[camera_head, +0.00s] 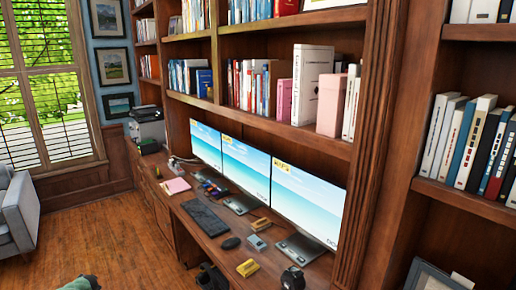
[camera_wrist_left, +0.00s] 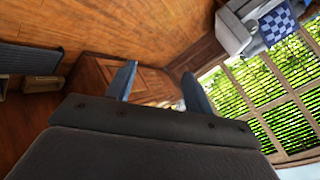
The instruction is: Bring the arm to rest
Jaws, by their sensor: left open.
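My left gripper (camera_wrist_left: 159,72) shows in the left wrist view with its two bluish fingers spread apart. Nothing is between the fingers. Behind them are wooden panelling and the wood floor. The arm itself is mostly out of sight, and I cannot make out the left gripper in the head view. My right gripper shows in neither view.
More books (camera_head: 470,140) stand at right. A grey armchair (camera_head: 18,212) is at left by the window (camera_head: 45,75). The wood floor (camera_head: 110,235) between is mostly clear.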

